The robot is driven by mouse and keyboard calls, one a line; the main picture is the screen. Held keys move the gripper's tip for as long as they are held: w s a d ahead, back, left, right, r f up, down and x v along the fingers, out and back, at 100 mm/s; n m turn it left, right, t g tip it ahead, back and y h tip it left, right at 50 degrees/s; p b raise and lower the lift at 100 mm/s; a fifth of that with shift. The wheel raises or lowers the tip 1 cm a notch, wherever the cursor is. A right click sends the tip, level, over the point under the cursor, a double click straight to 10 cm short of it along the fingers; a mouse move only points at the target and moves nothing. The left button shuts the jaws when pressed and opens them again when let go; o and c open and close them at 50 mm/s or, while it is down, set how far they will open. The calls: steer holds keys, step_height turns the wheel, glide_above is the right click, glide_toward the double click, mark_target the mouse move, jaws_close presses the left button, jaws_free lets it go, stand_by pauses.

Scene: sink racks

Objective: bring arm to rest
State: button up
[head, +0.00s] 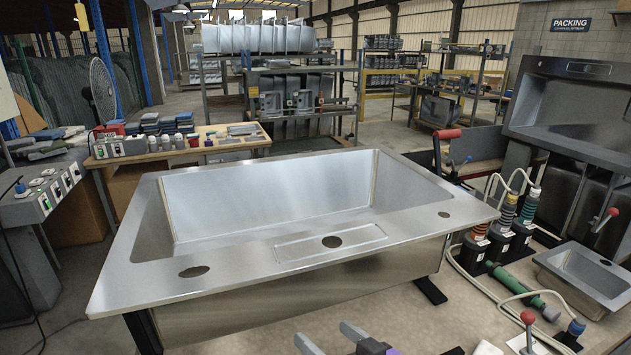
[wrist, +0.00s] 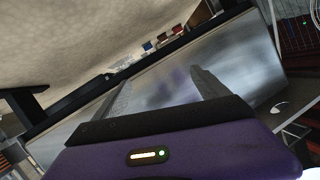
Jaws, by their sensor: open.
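My gripper (head: 331,340) shows at the bottom edge of the head view, in front of the large steel sink (head: 290,255). Its two grey fingers are apart with nothing between them. In the wrist view my gripper (wrist: 162,88) also shows two spread fingers, with a blurred steel surface (wrist: 165,75) beyond them. I cannot tell the exact gap between the fingertips and that surface. Most of my arm is out of view.
Right of the sink are bottles with hoses (head: 502,235), a green-handled tool (head: 510,282), red-knobbed clamps (head: 528,325) and a small steel basin (head: 590,275). A workbench (head: 225,150) with small items stands behind the sink. A control panel (head: 45,195) is at left.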

steer(key=s+d+f+m+t+h, duration=0.1)
steer(key=s+d+f+m+h, duration=0.15)
steer(key=s, duration=0.55)
steer(key=s+d+f+m+t+h, duration=0.1)
steer(key=s+d+f+m+h, duration=0.15)
steer(key=s, duration=0.55)
steer(key=s+d+f+m+t+h, duration=0.1)
steer(key=s+d+f+m+h, duration=0.15)
steer(key=s, duration=0.55)
steer(key=s+d+r+n, duration=0.2)
steer(key=s+d, duration=0.3)
steer(key=s, duration=0.2)
steer(key=s+d+r+n+h, duration=0.1)
steer(key=s+d+r+n, duration=0.1)
steer(key=s+d, duration=0.3)
steer(key=v, duration=0.3)
steer(key=shift+r, duration=0.45)
steer(key=shift+s, duration=0.1)
